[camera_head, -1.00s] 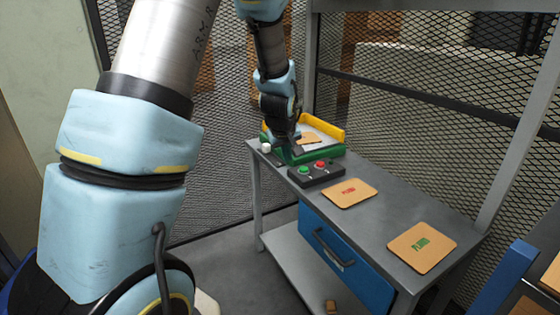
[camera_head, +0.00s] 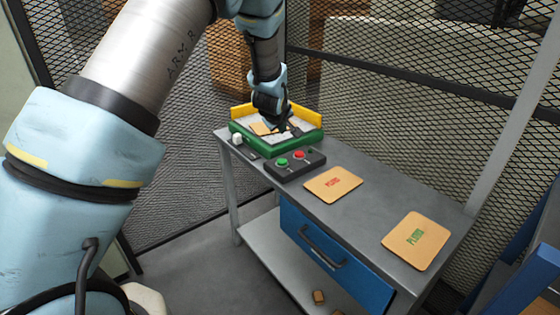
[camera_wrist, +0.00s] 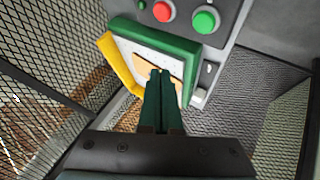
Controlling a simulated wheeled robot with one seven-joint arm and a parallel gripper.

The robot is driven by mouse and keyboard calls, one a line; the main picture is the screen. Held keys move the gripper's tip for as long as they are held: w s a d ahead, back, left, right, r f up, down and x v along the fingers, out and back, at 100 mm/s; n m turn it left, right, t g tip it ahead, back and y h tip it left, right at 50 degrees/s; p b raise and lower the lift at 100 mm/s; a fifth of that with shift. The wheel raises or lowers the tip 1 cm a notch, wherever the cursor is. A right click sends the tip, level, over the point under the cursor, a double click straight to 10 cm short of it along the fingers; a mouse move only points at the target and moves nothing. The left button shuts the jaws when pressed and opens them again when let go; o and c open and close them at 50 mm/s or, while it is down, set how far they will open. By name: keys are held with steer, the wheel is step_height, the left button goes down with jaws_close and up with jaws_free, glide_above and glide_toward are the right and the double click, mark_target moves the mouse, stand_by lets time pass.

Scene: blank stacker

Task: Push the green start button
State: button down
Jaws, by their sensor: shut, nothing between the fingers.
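The green start button (camera_head: 282,162) sits on a dark control box (camera_head: 290,170) on the metal table, left of a red button (camera_head: 299,155). In the wrist view the green button (camera_wrist: 204,21) is at the top, right of the red button (camera_wrist: 164,11). My gripper (camera_head: 282,128) is shut and empty. It is over the green and yellow stacker tray (camera_head: 262,146), behind the control box and apart from the green button. In the wrist view my gripper's fingertips (camera_wrist: 160,73) lie together in front of the tray's tan blank.
Two tan blanks lie on the table (camera_head: 365,215), one with red print (camera_head: 333,184) and one with green print (camera_head: 416,240). A white knob (camera_head: 237,139) is by the tray's left corner. Mesh fencing (camera_head: 400,90) stands behind the table. A blue drawer (camera_head: 335,262) is below.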

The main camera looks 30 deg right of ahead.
steer(key=shift+f, duration=0.15)
steer(key=b, duration=0.5)
glide_above(282, 163)
step_height(282, 163, down, 8)
steer(key=shift+w+r, duration=0.1)
steer(key=shift+r, duration=0.05)
steer(key=shift+f, duration=0.4)
stand_by(1.3)
steer(key=shift+f+b, duration=0.4)
steer(key=shift+b, duration=0.2)
